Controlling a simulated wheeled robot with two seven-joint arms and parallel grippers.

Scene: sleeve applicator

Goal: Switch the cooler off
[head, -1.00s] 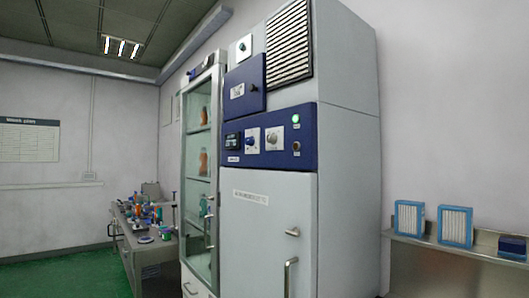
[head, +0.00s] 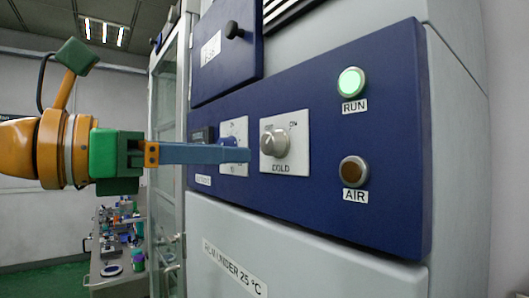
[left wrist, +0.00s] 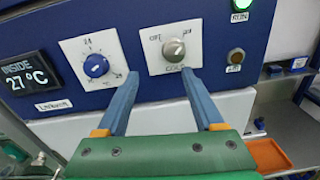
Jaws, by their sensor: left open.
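The cooler's blue control panel (head: 300,195) carries a silver-grey knob (head: 274,143) on a white plate marked COLD, with OFF at the upper left and ON at the upper right. The knob also shows in the left wrist view (left wrist: 174,48); I cannot tell surely where it points. The green RUN lamp (head: 351,82) is lit. My left gripper (head: 248,155) comes in from the left, just left of the knob in the picture. In the left wrist view its blue fingers (left wrist: 162,76) are apart and empty, their tips just short of the knob. My right gripper is not in view.
A second, blue knob (left wrist: 96,65) on a dial plate is left of the COLD knob. A display (left wrist: 27,75) reads INSIDE 27 °C. A brown AIR button (head: 354,171) is below the RUN lamp. A glass-door cabinet (head: 165,140) and a cluttered bench (head: 112,280) are at left.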

